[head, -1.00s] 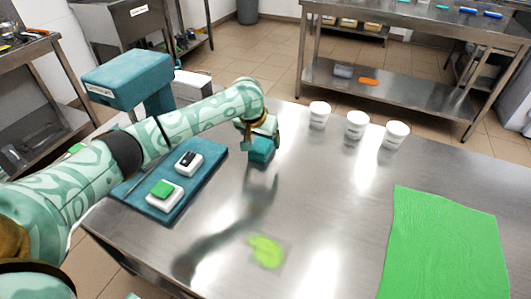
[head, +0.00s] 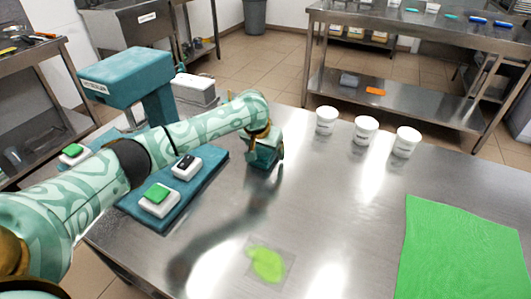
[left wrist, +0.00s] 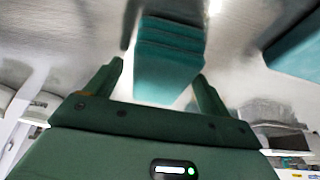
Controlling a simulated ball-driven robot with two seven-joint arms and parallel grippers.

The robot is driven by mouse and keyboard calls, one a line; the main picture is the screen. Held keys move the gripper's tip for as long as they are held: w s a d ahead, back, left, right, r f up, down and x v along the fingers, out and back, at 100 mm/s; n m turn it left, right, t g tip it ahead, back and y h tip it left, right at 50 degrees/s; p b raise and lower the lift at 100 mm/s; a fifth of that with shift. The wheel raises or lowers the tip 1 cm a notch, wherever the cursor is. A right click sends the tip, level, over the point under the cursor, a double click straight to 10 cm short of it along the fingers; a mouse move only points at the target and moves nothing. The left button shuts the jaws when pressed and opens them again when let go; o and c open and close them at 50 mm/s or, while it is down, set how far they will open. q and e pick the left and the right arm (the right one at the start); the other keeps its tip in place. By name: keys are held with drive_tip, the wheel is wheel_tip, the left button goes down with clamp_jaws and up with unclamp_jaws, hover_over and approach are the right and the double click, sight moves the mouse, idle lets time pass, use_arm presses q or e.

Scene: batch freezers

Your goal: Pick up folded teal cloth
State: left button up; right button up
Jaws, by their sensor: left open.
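The folded teal cloth (left wrist: 168,62) is a small layered block on the steel table. In the left wrist view it sits between and beyond the two fingertips of my left gripper (left wrist: 158,78), with visible space at both sides. In the head view my left gripper (head: 265,152) is low over the cloth's spot, and the wrist and fingers mostly hide the cloth. The gripper is open, and I cannot tell whether a finger touches the cloth. My right gripper is not in view.
A teal mat (head: 205,187) with two white button boxes lies left of the gripper, under my arm. Several white cups (head: 365,130) stand along the back edge. A green mat (head: 460,250) lies at right and a lime-green patch (head: 266,264) in front. The table's middle is clear.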

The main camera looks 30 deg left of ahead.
use_arm(q)
drive_tip(key=shift+f+p, duration=0.2)
drive_tip(key=shift+p, duration=0.1)
idle(0.4)
drive_tip(key=c, duration=1.1)
